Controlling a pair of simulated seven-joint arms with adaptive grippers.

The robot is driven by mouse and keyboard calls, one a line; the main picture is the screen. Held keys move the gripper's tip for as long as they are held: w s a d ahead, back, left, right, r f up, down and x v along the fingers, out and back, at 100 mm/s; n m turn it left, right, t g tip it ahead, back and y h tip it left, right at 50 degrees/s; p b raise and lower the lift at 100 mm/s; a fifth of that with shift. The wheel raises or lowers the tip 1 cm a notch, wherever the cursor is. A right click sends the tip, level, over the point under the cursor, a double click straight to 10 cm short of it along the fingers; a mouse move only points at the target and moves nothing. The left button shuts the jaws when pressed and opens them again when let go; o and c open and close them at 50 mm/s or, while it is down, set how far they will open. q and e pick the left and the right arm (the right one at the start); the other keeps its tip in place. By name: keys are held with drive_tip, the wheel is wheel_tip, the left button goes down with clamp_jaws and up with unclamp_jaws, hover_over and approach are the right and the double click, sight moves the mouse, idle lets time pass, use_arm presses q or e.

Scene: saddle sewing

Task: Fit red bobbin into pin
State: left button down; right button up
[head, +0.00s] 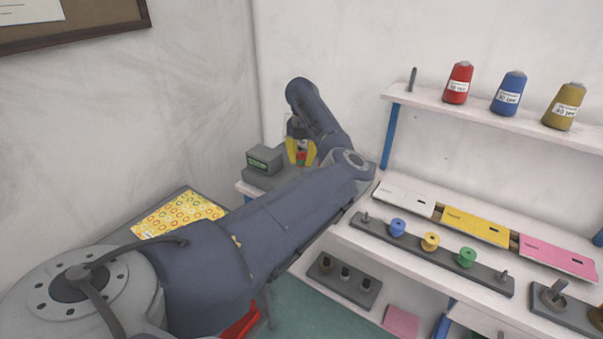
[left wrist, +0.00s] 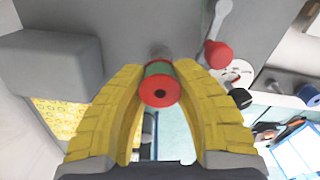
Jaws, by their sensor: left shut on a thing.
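My left gripper (head: 300,152) has yellow fingers and is at the grey device on the far side of the table. It is shut on the red bobbin, which has a red end face with a dark centre hole and a green band behind it. The bobbin (left wrist: 161,92) sits between both fingers in the left wrist view. A blurred grey stub (left wrist: 160,52) shows just beyond it; I cannot tell whether they touch. My right gripper is not in view.
The grey device has a display box (head: 265,158), and a red knob (left wrist: 218,54) shows close by the right finger. A rack (head: 430,255) with blue, yellow and green bobbins lies on the white table. Thread cones stand on the shelf (head: 480,118) above.

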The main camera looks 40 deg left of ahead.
use_arm(q)
drive_tip(key=shift+r, duration=0.15)
drive_tip(key=shift+r, duration=1.85)
